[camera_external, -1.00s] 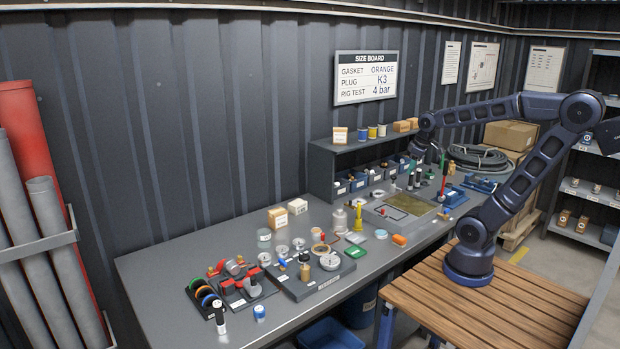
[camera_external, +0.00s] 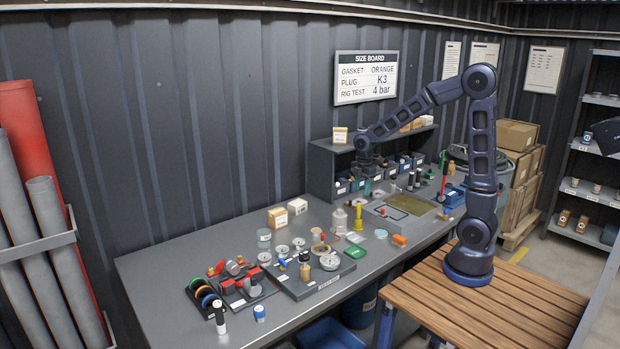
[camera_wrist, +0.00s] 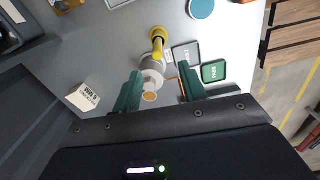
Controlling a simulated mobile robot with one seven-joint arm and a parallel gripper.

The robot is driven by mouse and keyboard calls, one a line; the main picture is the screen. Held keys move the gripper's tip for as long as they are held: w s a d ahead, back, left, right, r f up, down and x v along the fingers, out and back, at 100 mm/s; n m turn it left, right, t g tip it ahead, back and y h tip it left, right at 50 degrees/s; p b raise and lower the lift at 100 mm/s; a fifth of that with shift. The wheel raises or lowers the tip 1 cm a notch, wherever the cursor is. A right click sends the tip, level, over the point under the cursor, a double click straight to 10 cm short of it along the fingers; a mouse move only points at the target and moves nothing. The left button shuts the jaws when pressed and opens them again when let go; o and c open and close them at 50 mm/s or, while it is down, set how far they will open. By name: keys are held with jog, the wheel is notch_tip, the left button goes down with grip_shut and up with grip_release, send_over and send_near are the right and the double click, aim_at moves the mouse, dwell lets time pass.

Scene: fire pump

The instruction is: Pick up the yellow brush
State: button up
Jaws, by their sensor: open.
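The yellow brush (camera_external: 358,217) stands upright on the grey workbench, just right of a pale bottle. In the wrist view the brush (camera_wrist: 157,42) is seen from above, just beyond my fingertips and not between them. My gripper (camera_wrist: 159,80) is open, with its two green fingers apart and nothing held. In the external view my gripper (camera_external: 367,183) hangs above and behind the brush, apart from it. The pale bottle (camera_wrist: 152,68) shows below and between the fingers in the wrist view.
A shelf with blue bins (camera_external: 345,187) stands close behind my gripper. A tray (camera_external: 400,207) lies right of the brush. The bench's left back (camera_external: 190,255) is clear.

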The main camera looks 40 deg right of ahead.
jog(key=shift+w+a+f+n, duration=0.4)
jog(key=shift+w+a+f, duration=0.05)
jog(key=shift+f, duration=0.6)
send_over(359, 213)
jog(key=f, duration=0.4)
jog(key=shift+w+f, duration=0.35)
jog(key=shift+w, duration=0.05)
jog(key=shift+d+f, duration=0.15)
jog(key=shift+f, duration=1.2)
jog(key=shift+d+f, duration=0.15)
jog(key=shift+f, duration=1.2)
grip_shut()
